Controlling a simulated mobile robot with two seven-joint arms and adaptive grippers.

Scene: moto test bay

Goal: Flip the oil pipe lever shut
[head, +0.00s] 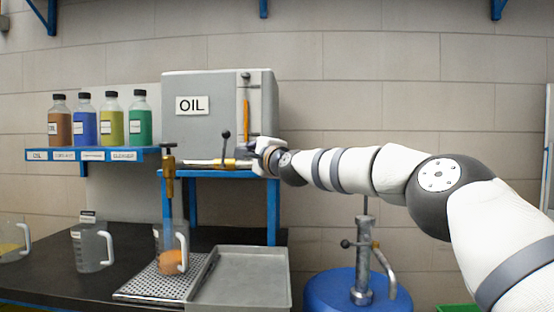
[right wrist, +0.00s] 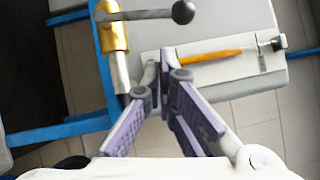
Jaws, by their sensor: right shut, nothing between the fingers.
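The oil pipe is brass and runs left from under the grey OIL box (head: 205,120), then down to a spout (head: 168,180). The lever (head: 226,146), a thin rod with a black ball, stands upright on the brass part. In the right wrist view the lever (right wrist: 183,12) points right from the brass valve body (right wrist: 113,35). My right gripper (head: 262,156) is just right of the brass part, by the box's lower right. In the wrist view its fingers (right wrist: 160,76) are together and empty, apart from the lever. My left gripper is out of view.
A jug (head: 172,248) with orange liquid stands under the spout on a drip grate (head: 150,283). Other jugs (head: 92,248) stand left. A grey tray (head: 245,275) is right of the grate. Bottles (head: 85,118) line the blue shelf. A blue drum with a pump (head: 362,270) stands below my arm.

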